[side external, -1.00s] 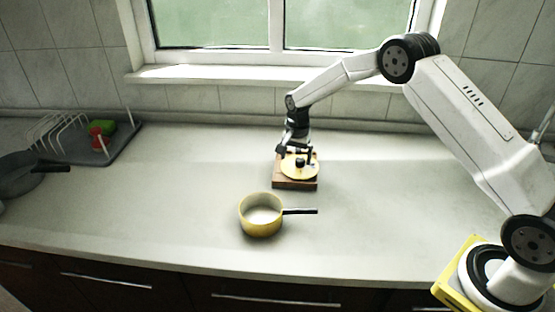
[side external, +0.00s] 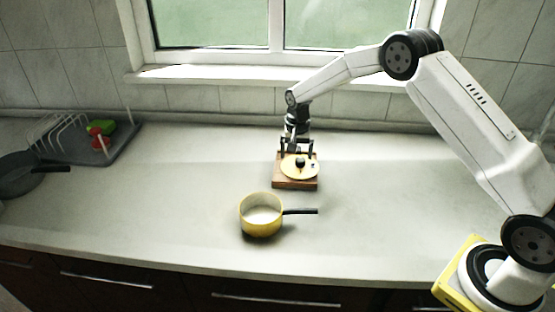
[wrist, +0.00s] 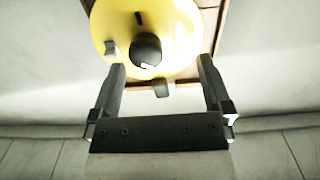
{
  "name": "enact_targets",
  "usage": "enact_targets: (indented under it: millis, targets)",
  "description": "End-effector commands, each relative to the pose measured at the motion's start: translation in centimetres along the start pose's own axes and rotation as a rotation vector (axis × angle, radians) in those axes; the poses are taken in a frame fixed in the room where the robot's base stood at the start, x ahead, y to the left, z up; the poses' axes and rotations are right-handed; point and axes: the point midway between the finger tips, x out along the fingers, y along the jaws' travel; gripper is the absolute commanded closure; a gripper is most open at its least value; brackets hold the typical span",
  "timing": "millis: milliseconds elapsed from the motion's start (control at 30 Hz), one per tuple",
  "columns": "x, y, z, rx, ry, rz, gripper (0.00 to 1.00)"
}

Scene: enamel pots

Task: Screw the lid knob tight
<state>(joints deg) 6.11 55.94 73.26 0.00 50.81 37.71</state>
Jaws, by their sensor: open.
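The yellow lid (side external: 288,173) lies on a wooden block (side external: 295,185) at the middle of the counter. Its black knob (side external: 300,161) stands at the lid's centre; in the wrist view the knob (wrist: 147,50) has a white mark on top. My gripper (side external: 297,147) is over the far side of the lid. In the wrist view my gripper (wrist: 161,72) is open, its fingers spread to either side of the knob and not touching it. Nothing is held.
A yellow saucepan (side external: 260,222) with a dark handle stands in front of the block. A grey drying rack (side external: 100,150) with red and green items and a dark pan (side external: 20,172) are at the left. The counter between is clear.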

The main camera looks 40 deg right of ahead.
Motion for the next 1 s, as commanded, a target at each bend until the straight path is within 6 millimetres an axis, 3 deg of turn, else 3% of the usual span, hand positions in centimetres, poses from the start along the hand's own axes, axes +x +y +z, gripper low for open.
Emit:
enact_targets:
  millis: [600, 1000]
  targets:
    - [0.00, 0.00, 0.00, -0.461, 0.000, 0.000, 0.00]
    - [0.00, 0.00, 0.00, -0.529, 0.000, 0.000, 0.00]
